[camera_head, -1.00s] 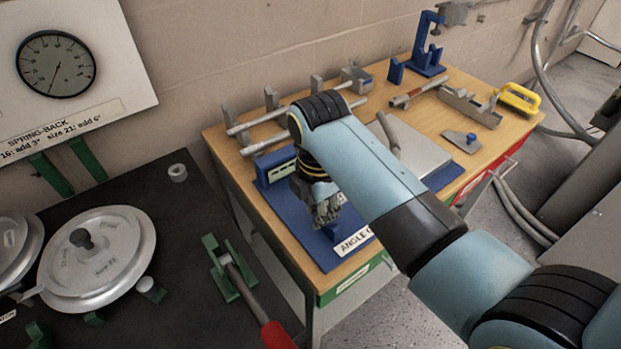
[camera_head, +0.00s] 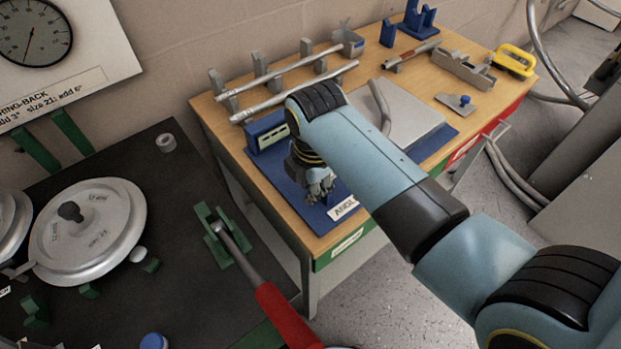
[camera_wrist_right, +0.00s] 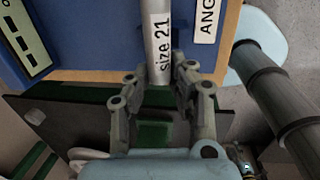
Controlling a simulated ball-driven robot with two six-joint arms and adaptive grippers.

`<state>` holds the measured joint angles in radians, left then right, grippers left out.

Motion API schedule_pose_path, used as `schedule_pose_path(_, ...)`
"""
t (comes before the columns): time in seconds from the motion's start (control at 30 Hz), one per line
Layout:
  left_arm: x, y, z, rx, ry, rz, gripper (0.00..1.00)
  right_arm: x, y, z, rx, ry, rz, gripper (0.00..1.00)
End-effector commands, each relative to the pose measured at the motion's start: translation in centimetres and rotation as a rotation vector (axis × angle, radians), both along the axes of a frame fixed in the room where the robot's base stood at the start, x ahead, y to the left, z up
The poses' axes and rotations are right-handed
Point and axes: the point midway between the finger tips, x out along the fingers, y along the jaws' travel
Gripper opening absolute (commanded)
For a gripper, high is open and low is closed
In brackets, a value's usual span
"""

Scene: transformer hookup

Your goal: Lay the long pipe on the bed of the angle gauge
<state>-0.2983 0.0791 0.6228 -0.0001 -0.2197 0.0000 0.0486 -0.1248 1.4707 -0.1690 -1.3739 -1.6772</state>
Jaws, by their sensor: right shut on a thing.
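The angle gauge has a blue base (camera_head: 290,194) with a pale grey bed (camera_head: 414,115) and a partly covered ANGLE label (camera_head: 343,208), on the wooden bench. My right gripper (camera_head: 322,188) is low over the front left of the blue base. In the right wrist view the gripper (camera_wrist_right: 160,90) is shut on the end of a grey pipe (camera_wrist_right: 157,25) marked "size 21". In the head view a bent grey pipe end (camera_head: 380,106) shows over the bed; my arm hides the stretch between. I cannot tell whether the pipe touches the bed. My left gripper is not in view.
Two straight pipes (camera_head: 290,91) lie on grey rack posts at the bench's back. A blue stand (camera_head: 415,22), grey tool box (camera_head: 463,69) and yellow-handled tool (camera_head: 514,60) lie farther right. A dark table with a bender and red handle (camera_head: 282,312) is at left.

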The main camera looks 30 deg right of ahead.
Motion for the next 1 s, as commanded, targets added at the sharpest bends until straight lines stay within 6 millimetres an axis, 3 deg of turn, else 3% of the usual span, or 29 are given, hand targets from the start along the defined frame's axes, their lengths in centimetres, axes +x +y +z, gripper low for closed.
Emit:
schedule_pose_path(0.43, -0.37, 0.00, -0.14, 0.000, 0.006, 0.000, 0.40, 0.08, -0.04, -0.47, -0.001, -0.001, 0.000, 0.00)
schedule_pose_path(0.47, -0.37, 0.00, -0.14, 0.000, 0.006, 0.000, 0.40, 0.08, -0.04, -0.47, -0.001, -0.001, 0.000, 0.22)
schedule_pose_path(0.63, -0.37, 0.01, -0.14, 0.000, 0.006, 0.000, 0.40, 0.05, -0.03, -0.49, -0.001, -0.001, 0.000, 0.44)
schedule_pose_path(1.0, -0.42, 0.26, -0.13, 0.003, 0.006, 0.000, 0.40, -0.04, 0.04, 0.15, 0.000, -0.002, -0.001, 0.47)
